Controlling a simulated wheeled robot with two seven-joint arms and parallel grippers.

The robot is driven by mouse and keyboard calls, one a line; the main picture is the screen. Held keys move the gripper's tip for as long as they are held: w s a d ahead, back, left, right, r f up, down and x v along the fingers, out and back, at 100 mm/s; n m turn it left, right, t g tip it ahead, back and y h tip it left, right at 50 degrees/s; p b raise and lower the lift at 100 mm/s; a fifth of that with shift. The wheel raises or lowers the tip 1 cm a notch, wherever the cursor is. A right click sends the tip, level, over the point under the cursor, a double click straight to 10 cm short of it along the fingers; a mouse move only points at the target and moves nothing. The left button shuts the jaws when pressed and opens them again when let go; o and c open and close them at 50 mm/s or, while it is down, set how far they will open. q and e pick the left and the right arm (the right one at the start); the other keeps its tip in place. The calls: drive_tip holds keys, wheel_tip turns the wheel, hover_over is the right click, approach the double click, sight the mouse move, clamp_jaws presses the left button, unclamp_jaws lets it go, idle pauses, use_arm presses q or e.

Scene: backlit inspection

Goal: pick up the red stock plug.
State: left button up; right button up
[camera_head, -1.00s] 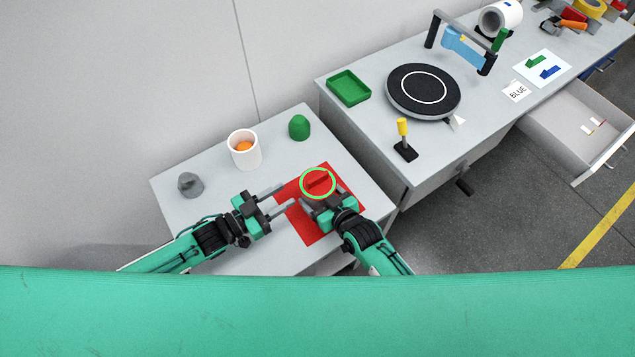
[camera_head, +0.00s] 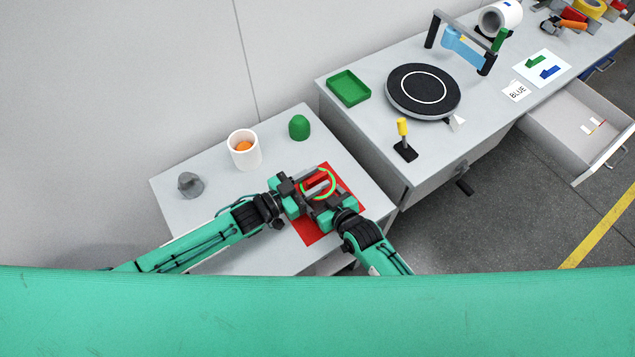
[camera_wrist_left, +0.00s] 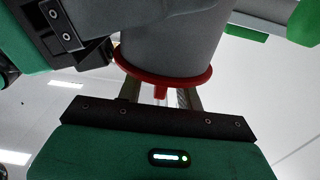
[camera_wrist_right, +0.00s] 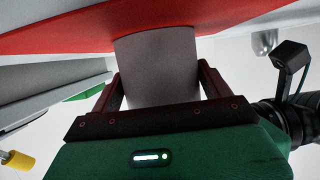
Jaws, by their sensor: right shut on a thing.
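The red stock plug (camera_head: 317,181) has a round flange and a raised bar; a green ring shows around it in the head view. In the left wrist view the plug (camera_wrist_left: 165,78) sits at the end of a grey cylinder (camera_wrist_left: 170,35). My left gripper (camera_head: 322,183) reaches over the plug, its fingers apart on either side of the narrow red bar, with gaps visible. My right gripper (camera_head: 319,203) is shut on the grey cylinder, which shows between its fingers in the right wrist view (camera_wrist_right: 155,68). The cylinder is mostly hidden in the head view.
The cylinder stands over a red mat (camera_head: 312,236). A white cup (camera_head: 244,158) with an orange thing inside, a green dome (camera_head: 299,127) and a grey lump (camera_head: 190,185) stand on the same table. A higher bench (camera_head: 365,130) borders it at right.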

sight(318, 177)
use_arm(q)
drive_tip(key=shift+w+d+f, duration=0.1)
drive_tip(key=shift+w+d, duration=0.25)
drive_tip(key=shift+d, duration=0.2)
use_arm(e)
drive_tip(key=shift+s+d+f, duration=0.1)
drive_tip(key=shift+f, duration=0.2)
use_arm(q)
clamp_jaws()
wheel_tip(318, 177, up, 10)
drive_tip(key=shift+r, duration=0.1)
use_arm(e)
drive_tip(key=o, duration=0.8)
drive_tip(key=shift+o, duration=1.2)
drive_tip(key=shift+r, duration=0.1)
